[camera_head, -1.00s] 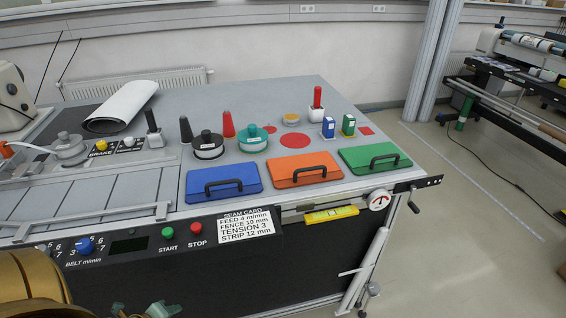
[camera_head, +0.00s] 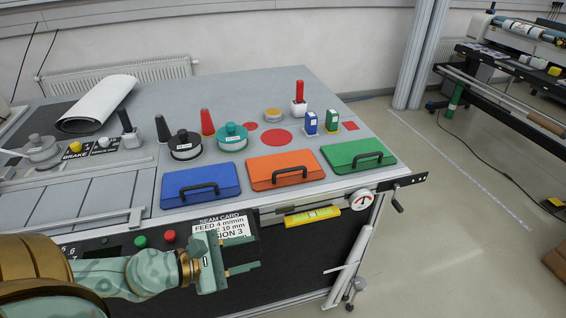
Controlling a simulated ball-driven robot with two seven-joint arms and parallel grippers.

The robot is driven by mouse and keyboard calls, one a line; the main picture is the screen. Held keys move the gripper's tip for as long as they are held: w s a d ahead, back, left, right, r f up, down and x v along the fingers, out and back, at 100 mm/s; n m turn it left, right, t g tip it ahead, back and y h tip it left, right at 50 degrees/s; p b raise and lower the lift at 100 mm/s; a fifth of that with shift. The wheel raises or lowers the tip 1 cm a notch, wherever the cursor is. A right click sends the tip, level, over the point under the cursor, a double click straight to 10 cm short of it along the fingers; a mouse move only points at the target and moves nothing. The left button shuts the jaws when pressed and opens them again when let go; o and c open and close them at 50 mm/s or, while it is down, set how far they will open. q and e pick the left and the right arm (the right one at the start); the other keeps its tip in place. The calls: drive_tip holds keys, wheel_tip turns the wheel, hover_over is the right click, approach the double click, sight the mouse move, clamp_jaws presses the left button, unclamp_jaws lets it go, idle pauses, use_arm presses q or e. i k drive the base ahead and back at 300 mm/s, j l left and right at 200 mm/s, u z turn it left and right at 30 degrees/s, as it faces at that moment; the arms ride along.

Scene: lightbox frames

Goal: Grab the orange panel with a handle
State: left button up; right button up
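The orange panel (camera_head: 268,165) lies flat near the front edge of the grey table, with a black handle (camera_head: 290,173) on its front part. A blue panel (camera_head: 186,183) lies to its left and a green panel (camera_head: 345,152) to its right, each with a similar black handle. My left gripper (camera_head: 256,254) is in front of the table's front face, below and left of the orange panel. Its two fingers are apart and nothing is between them. It covers part of the seam card. My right gripper is not in view.
Behind the panels stand a black-lidded pot (camera_head: 185,144), a teal-lidded pot (camera_head: 231,136), red and black cones, and small blue and green boxes. A yellow level (camera_head: 312,216) and a round gauge (camera_head: 362,200) are on the table's front. A crank (camera_head: 397,203) sticks out at the right corner.

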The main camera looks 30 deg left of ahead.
sight(284, 163)
drive_tip(key=i+j, duration=0.65)
drive_tip(key=j, duration=0.15)
